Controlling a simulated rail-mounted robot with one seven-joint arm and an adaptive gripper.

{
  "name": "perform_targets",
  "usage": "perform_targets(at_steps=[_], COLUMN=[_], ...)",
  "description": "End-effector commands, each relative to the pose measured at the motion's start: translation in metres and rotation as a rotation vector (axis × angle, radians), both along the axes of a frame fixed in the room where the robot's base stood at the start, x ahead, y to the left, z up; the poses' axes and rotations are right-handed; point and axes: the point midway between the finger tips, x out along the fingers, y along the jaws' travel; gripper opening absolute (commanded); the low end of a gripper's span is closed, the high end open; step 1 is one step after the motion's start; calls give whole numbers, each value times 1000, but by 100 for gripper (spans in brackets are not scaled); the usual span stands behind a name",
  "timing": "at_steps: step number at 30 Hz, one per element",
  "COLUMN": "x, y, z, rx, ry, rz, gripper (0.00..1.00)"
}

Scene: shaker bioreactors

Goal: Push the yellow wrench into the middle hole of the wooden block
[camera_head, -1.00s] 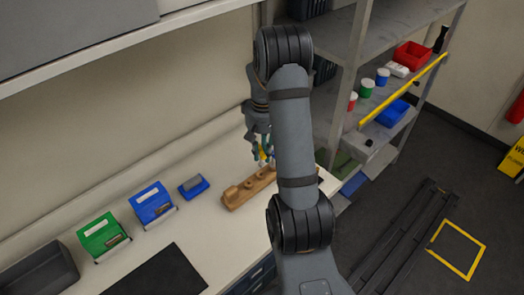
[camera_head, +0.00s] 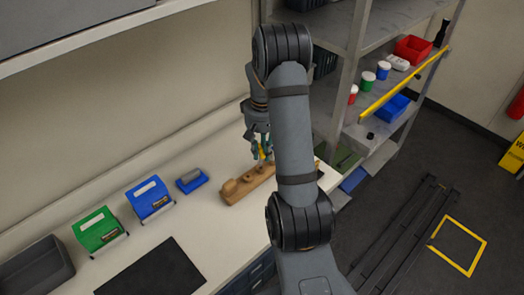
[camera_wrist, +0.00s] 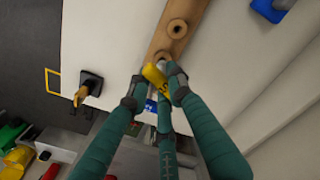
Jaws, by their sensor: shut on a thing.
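The wooden block (camera_head: 237,188) lies on the white bench. In the wrist view it (camera_wrist: 184,14) runs up from the fingertips, with one round hole open and another at the wrench partly hidden. My gripper (camera_head: 262,155) is over the block's right part; its teal fingers (camera_wrist: 157,88) are closed around the yellow wrench (camera_wrist: 154,76). The wrench also shows as a small yellow patch in the head view (camera_head: 263,153). It is at or just above the partly hidden hole. I cannot tell how deep it sits or whether that hole is the middle one.
A blue holder (camera_head: 191,181), a blue box (camera_head: 150,200) and a green box (camera_head: 99,233) stand left of the block. A dark mat (camera_head: 152,270) lies in front. A shelf rack (camera_head: 350,70) stands at the right. A black-based object (camera_wrist: 90,85) is near the bench edge.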

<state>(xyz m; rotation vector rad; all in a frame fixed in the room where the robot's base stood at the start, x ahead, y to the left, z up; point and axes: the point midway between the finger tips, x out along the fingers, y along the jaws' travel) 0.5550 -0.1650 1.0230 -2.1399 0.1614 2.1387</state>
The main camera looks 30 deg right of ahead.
Motion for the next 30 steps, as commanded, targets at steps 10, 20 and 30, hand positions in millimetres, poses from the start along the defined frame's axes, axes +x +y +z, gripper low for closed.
perform_targets(at_steps=[10,20,30], x=[0,0,0], y=[0,0,0], z=[-1,-4,-9], rx=[0,0,0], ry=[0,0,0], rz=[0,0,0], gripper=[0,0,0])
